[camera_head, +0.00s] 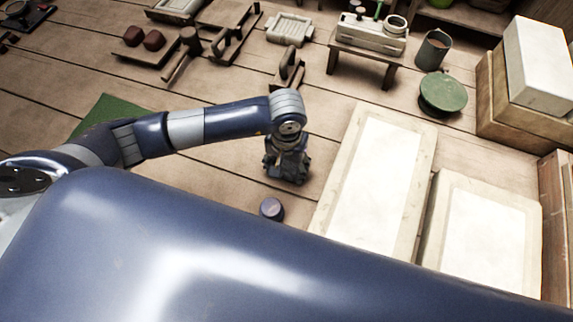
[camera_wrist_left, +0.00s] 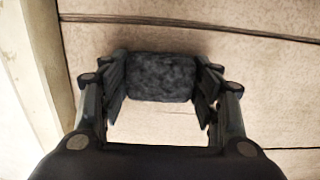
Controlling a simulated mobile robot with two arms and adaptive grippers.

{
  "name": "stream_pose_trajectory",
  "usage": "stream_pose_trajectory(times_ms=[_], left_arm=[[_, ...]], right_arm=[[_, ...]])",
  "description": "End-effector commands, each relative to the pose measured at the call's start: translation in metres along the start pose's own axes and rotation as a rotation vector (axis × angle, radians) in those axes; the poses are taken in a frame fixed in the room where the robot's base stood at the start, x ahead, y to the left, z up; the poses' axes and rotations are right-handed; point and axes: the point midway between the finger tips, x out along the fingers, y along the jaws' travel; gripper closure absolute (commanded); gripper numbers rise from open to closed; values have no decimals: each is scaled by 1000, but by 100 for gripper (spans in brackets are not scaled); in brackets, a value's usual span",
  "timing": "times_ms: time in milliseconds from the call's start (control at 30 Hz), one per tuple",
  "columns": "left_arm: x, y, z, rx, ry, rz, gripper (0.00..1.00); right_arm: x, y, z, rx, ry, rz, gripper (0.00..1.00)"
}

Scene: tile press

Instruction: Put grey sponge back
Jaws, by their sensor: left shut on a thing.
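The grey sponge (camera_wrist_left: 161,78) is a dark, rough block between the two fingers of my left gripper (camera_wrist_left: 163,82) in the left wrist view. The fingers press on its two sides. In the head view my left gripper (camera_head: 287,165) points down over the wooden bench, left of a long pale slab in a frame. The sponge cannot be made out there, as the wrist and gripper cover it. How high it is above the wood is hard to tell. My right gripper is not in view.
A long framed white slab (camera_head: 375,180) and a shorter one (camera_head: 483,235) lie to the right. A small dark round pot (camera_head: 271,209) stands just in front of my left gripper. A green mat (camera_head: 108,117) lies left. Wooden tools and a small stand (camera_head: 367,47) are behind.

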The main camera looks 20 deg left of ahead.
Motion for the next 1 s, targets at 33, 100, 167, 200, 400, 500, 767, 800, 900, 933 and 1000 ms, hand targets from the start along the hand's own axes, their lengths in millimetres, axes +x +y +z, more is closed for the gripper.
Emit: stream_pose_trajectory(times_ms=[33, 100, 167, 200, 400, 500, 767, 800, 900, 933, 1000], left_arm=[[1, 0, 0, 0, 0, 0, 36], [0, 0, 0, 0, 0, 0, 22], [0, 0, 0, 0, 0, 0, 22], [0, 0, 0, 0, 0, 0, 22], [0, 0, 0, 0, 0, 0, 22], [-2, 0, 0, 0, -1, 0, 22], [-40, 0, -2, 1, 8, 1, 22], [-49, 0, -2, 3, 7, 1, 22], [-71, 0, -2, 2, 7, 0, 22], [-77, 0, -1, 2, 7, -1, 22], [-91, 0, -2, 2, 6, 0, 22]], right_arm=[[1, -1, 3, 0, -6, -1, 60], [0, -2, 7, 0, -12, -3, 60], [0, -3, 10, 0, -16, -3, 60], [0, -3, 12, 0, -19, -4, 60], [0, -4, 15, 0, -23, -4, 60], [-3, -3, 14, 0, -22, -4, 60], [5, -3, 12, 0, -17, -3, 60], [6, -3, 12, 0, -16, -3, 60], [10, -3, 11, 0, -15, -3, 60], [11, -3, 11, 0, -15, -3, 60], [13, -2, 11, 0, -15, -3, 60]])
